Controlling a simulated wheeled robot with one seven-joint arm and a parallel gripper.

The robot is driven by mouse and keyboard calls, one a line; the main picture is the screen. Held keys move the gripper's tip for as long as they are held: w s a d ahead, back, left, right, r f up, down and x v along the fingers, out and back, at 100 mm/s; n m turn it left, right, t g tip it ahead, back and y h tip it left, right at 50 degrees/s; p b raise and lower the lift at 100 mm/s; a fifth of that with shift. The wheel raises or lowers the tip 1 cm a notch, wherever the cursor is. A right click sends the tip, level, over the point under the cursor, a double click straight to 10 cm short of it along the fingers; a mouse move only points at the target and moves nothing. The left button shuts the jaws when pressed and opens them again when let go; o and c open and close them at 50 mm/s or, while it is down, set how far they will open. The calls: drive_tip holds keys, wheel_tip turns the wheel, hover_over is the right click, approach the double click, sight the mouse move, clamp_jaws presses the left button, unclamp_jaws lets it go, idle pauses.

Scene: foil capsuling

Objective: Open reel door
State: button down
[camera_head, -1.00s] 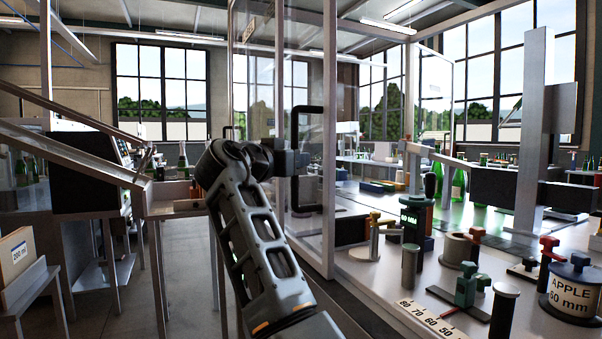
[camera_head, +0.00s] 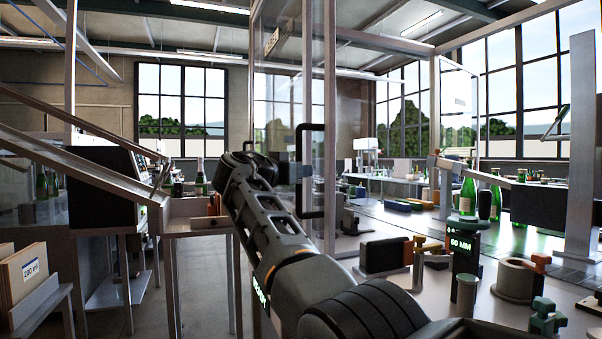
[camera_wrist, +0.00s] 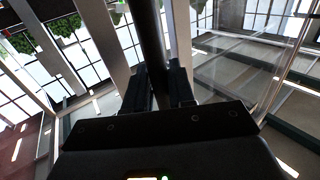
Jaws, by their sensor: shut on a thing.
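The reel door is a clear panel (camera_head: 318,70) in a grey metal frame (camera_head: 331,150), standing upright at the middle of the head view. Its black D-shaped handle (camera_head: 311,127) stands vertical on it. My gripper (camera_head: 298,172) reaches it from the left and is shut on the handle's upright bar, about mid-height. In the wrist view the dark bar (camera_wrist: 152,35) runs between the two black fingers of my gripper (camera_wrist: 160,85). Part of the bar is hidden by my fingers. I cannot tell exactly how far the door stands open.
The work table (camera_head: 400,225) on the right holds green bottles (camera_head: 467,196), a black 60 MM block (camera_head: 463,250) and other tools. A bench (camera_head: 190,224) and a sloped rail (camera_head: 80,125) stand left. Open floor (camera_head: 205,290) shows left of my arm.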

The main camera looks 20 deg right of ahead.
drive_tip(key=c, duration=1.1)
unclamp_jaws()
drive_tip(key=v, duration=0.8)
drive_tip(key=shift+b, duration=0.4)
